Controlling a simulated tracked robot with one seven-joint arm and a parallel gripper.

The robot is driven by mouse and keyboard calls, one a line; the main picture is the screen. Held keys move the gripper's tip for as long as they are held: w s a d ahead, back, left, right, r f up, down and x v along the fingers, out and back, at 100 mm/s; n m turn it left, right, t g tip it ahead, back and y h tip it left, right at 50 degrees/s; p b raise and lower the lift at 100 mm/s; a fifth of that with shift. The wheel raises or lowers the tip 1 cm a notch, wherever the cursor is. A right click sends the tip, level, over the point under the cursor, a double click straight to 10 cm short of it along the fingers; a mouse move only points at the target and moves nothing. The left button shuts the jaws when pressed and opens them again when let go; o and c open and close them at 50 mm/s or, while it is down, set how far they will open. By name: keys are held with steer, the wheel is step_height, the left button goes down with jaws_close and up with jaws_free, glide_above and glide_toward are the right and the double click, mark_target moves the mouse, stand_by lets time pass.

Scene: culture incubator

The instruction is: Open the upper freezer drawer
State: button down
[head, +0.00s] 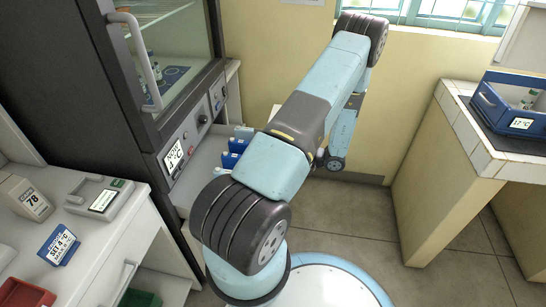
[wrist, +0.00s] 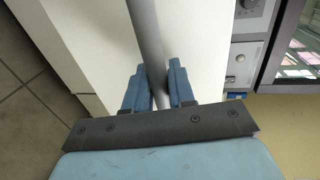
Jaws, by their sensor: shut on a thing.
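My gripper (wrist: 158,82) is shut on a grey bar handle (wrist: 147,35) in the wrist view, with one blue finger on each side of it. The handle runs along a white front (wrist: 195,35), which I take to be the freezer drawer's. In the head view, blue packs (head: 232,152) stand in a pale, open-topped space below the cabinet's control panel. I cannot tell for sure whether this is the drawer's inside. My arm hides the gripper and handle in the head view.
The dark cabinet (head: 75,75) with a glass door and display (head: 173,155) stands at left. A white counter (head: 115,240) with instruments is in front of it. A tiled counter (head: 455,115) with a blue device (head: 515,110) stands at right. Floor between is clear.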

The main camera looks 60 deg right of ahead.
steer(key=shift+s+a+f, duration=0.1)
steer(key=shift+s+f, duration=0.05)
steer(key=shift+s, duration=0.45)
steer(key=c, duration=1.3)
jaws_free()
steer(key=shift+o, duration=0.9)
steer(key=v, duration=1.4)
steer(key=shift+f, duration=0.1)
